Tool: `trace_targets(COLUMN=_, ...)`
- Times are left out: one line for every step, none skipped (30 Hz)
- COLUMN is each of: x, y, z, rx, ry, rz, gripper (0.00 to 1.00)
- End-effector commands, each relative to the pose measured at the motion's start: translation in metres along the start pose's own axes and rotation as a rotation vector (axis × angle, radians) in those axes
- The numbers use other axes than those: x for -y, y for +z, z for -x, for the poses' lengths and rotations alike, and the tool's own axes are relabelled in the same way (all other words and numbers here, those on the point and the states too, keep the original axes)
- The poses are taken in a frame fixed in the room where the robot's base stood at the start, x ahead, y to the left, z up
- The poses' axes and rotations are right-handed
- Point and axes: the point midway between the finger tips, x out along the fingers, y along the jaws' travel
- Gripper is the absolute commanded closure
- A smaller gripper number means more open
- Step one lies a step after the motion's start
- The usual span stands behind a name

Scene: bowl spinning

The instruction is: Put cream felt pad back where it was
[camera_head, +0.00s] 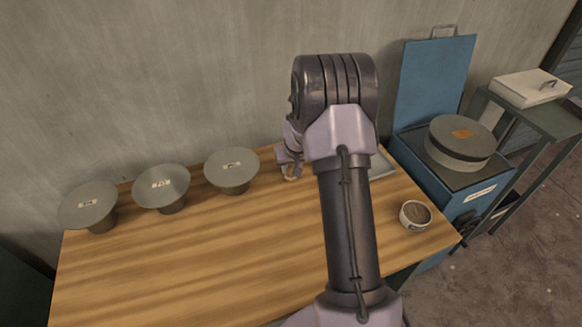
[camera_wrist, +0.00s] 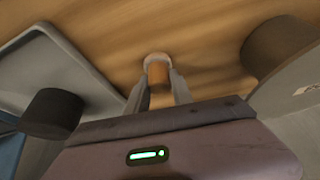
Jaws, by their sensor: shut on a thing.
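My gripper (camera_wrist: 160,88) is shut on a small piece with a pale cream rounded end and an orange-brown body, which I take to be the cream felt pad (camera_wrist: 157,58). In the wrist view it sits between the two fingertips, over the wooden table; I cannot tell whether it touches the wood. In the head view my gripper (camera_head: 290,172) is left of my arm, near the table's back edge and right of the nearest grey disc stand. The pad is too small there to make out clearly.
Several grey labelled disc stands (camera_head: 231,167) line the table's back left. A grey tray (camera_head: 382,166) is partly hidden behind my arm. A small round tub (camera_head: 415,215) stands at the right. A blue case (camera_head: 438,78) holds a grey round wheel (camera_head: 460,150). The table's front left (camera_head: 190,270) is clear.

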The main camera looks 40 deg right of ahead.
Motion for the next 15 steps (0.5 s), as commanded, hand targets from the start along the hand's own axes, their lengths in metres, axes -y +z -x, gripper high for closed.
trace_targets(x=-0.0001, y=0.0013, z=-0.0029, rx=0.000, ry=0.000, rz=0.000, gripper=1.00)
trace_targets(x=0.0000, y=0.0010, z=-0.0018, rx=0.000, ry=0.000, rz=0.000, gripper=0.66)
trace_targets(x=-0.0001, y=0.0008, z=-0.0014, rx=0.000, ry=0.000, rz=0.000, gripper=0.58)
trace_targets(x=-0.0001, y=0.0007, z=-0.0013, rx=0.000, ry=0.000, rz=0.000, gripper=0.53)
trace_targets(x=-0.0001, y=0.0007, z=-0.0012, rx=0.000, ry=0.000, rz=0.000, gripper=0.50)
trace_targets(x=-0.0001, y=0.0007, z=-0.0012, rx=0.000, ry=0.000, rz=0.000, gripper=0.50)
trace_targets(x=-0.0001, y=0.0007, z=-0.0011, rx=0.000, ry=0.000, rz=0.000, gripper=0.50)
trace_targets(x=-0.0001, y=0.0007, z=-0.0011, rx=0.000, ry=0.000, rz=0.000, gripper=0.50)
trace_targets(x=-0.0001, y=0.0007, z=-0.0011, rx=0.000, ry=0.000, rz=0.000, gripper=0.50)
trace_targets(x=-0.0001, y=0.0007, z=-0.0011, rx=0.000, ry=0.000, rz=0.000, gripper=0.50)
trace_targets(x=-0.0001, y=0.0007, z=-0.0011, rx=0.000, ry=0.000, rz=0.000, gripper=0.50)
trace_targets(x=-0.0001, y=0.0007, z=-0.0010, rx=0.000, ry=0.000, rz=0.000, gripper=0.50)
trace_targets(x=-0.0001, y=0.0004, z=-0.0004, rx=0.000, ry=0.000, rz=0.000, gripper=0.50)
trace_targets(x=-0.0001, y=-0.0004, z=0.0014, rx=0.000, ry=0.000, rz=0.000, gripper=0.50)
trace_targets(x=-0.0001, y=-0.0022, z=0.0060, rx=0.000, ry=0.000, rz=0.000, gripper=0.50)
